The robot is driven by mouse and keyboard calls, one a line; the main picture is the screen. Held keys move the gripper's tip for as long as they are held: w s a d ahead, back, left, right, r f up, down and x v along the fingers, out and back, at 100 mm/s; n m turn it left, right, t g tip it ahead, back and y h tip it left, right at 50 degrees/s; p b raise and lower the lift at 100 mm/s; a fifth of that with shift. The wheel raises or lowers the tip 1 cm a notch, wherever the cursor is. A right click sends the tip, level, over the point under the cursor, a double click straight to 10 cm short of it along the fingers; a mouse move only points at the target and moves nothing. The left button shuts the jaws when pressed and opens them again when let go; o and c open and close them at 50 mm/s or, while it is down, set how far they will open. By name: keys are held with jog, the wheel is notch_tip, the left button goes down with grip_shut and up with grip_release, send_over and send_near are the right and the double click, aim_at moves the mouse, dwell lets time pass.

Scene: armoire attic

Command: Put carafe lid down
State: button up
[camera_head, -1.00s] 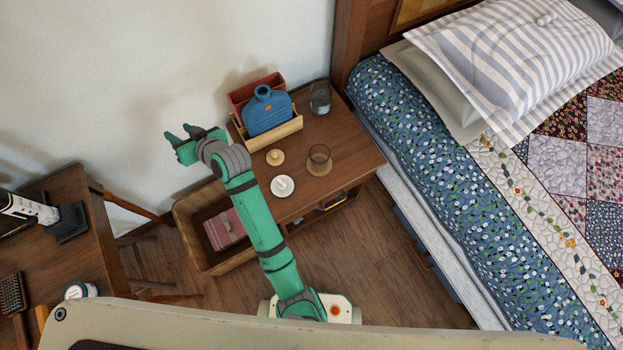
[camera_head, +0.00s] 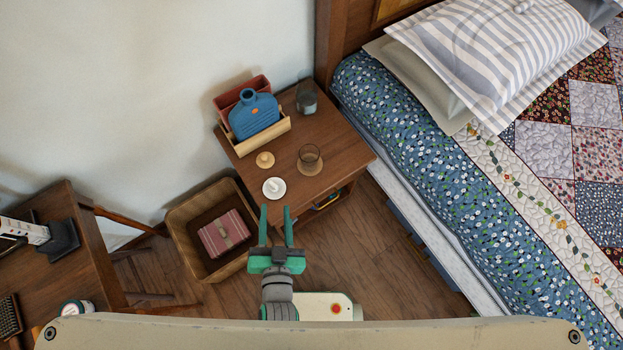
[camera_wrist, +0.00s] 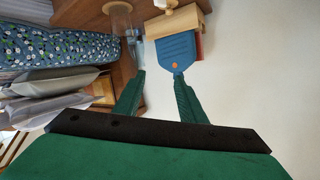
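A small round wooden piece with a knob (camera_head: 265,160), which looks like the carafe lid, lies on the nightstand (camera_head: 343,150) in front of the wooden holder. A light round piece in the wrist view (camera_wrist: 165,4) seems to be the same lid. A clear glass vessel (camera_head: 306,99), probably the carafe, stands at the back right of the nightstand. My gripper (camera_head: 276,213) is open, its fingers apart and pointing toward the nightstand's front edge. Nothing shows between the fingers in the wrist view (camera_wrist: 159,77).
A white dish with a small white object (camera_head: 274,188) sits at the nightstand's front edge, nearest my fingers. A glass tumbler (camera_head: 310,158) stands on a coaster. A blue bottle (camera_head: 253,115) stands in the wooden holder. A basket (camera_head: 176,222) is left; the bed (camera_head: 430,150) is right.

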jog(key=s+d+r+n+h, duration=0.1)
jog(key=s+d+r+n, duration=0.1)
jog(key=s+d+r, duration=0.4)
jog(key=s+d, duration=0.3)
jog(key=shift+s+d+t+h, duration=0.2)
jog(key=shift+s+t+h, duration=0.05)
jog(key=shift+t+h, duration=0.05)
